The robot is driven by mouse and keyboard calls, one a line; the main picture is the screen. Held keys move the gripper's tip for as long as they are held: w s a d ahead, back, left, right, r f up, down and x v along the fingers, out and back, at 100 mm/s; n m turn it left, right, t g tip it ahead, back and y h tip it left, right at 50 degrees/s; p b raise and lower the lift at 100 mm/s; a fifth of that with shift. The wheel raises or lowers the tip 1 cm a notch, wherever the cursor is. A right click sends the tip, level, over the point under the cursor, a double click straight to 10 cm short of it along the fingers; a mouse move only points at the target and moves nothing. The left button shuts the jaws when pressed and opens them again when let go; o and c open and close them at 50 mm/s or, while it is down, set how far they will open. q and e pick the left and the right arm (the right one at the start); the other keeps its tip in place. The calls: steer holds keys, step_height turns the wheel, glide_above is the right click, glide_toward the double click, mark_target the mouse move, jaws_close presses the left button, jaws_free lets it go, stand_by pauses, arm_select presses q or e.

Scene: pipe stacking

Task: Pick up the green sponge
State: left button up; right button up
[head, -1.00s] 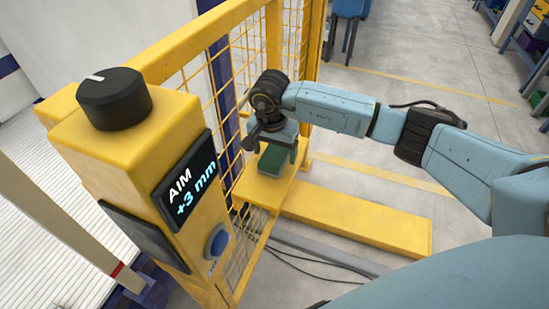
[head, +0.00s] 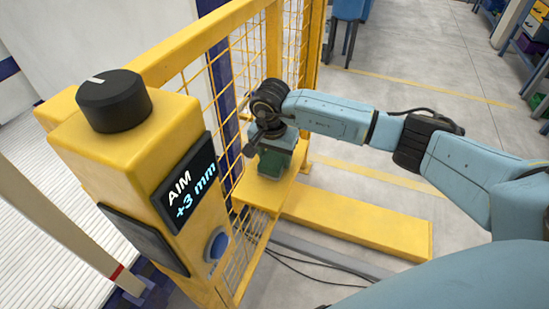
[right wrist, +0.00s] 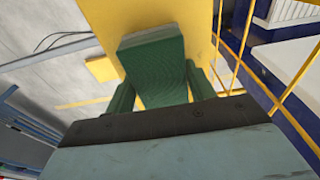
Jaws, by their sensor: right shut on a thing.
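The green sponge (head: 274,163) is a dark green block at the yellow ledge (head: 258,190) beside the mesh fence. My right gripper (head: 277,152) points down over it and is shut on it. In the right wrist view the sponge (right wrist: 155,75) sits between the two green fingers of my right gripper (right wrist: 160,90), with yellow behind it. I cannot tell whether the sponge still touches the ledge. My left gripper is in neither view.
A yellow control post with a black knob (head: 114,98), a display reading "AIM +3 mm" (head: 184,190) and a blue button (head: 217,244) stands at the left front. Yellow mesh fence (head: 247,70) runs close behind the gripper. A low yellow beam (head: 360,222) and dark cables (head: 300,270) lie on the floor.

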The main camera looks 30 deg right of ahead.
mark_target(280, 157)
steer(key=shift+d+r, duration=0.15)
steer(key=shift+r, duration=0.25)
step_height(280, 157, up, 6)
steer(key=shift+f, duration=0.1)
steer(key=shift+s+d+r, duration=0.2)
steer(key=shift+s+d, duration=0.15)
steer(key=shift+s, duration=0.1)
steer(key=s+d+b, duration=0.1)
steer(key=s+d, duration=1.1)
steer(key=s, duration=0.2)
steer(key=shift+d, duration=0.15)
